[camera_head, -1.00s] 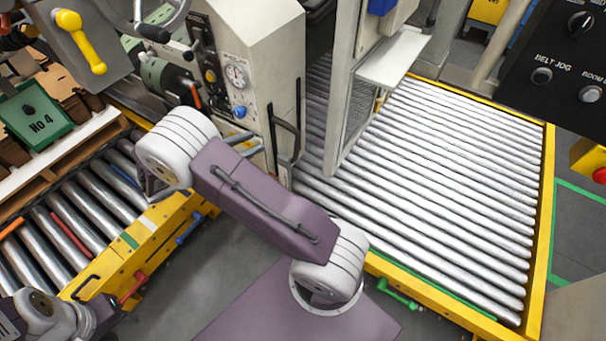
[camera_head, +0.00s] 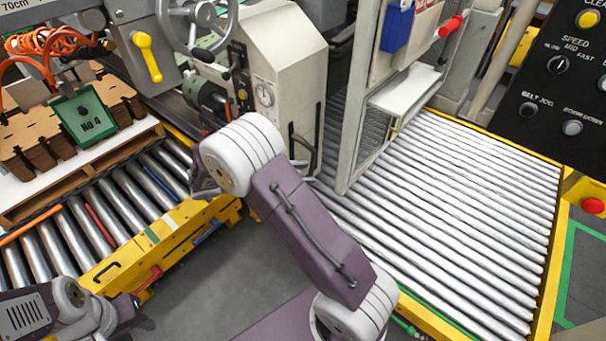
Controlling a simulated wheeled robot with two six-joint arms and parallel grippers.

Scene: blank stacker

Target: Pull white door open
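A tall off-white framed panel with a mesh window (camera_head: 372,135) stands at the upper middle. It may be the white door, but I cannot tell for sure. Left of it is a cream machine cabinet (camera_head: 290,65) with an upright black handle (camera_head: 303,150) on its near right edge. My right arm, purple with white ringed joints, crosses the middle in front of the cabinet. A small pale part, perhaps my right gripper (camera_head: 298,164), shows beside the handle; contact and finger opening are not clear. My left arm is at the lower left, its gripper not clearly visible.
A roller conveyor (camera_head: 460,210) with yellow edges fills the right. Another roller conveyor (camera_head: 110,215) at the left bears a pallet with brown stacks and a green block (camera_head: 82,118). A control panel (camera_head: 565,75) is at the upper right. Grey floor shows between the conveyors.

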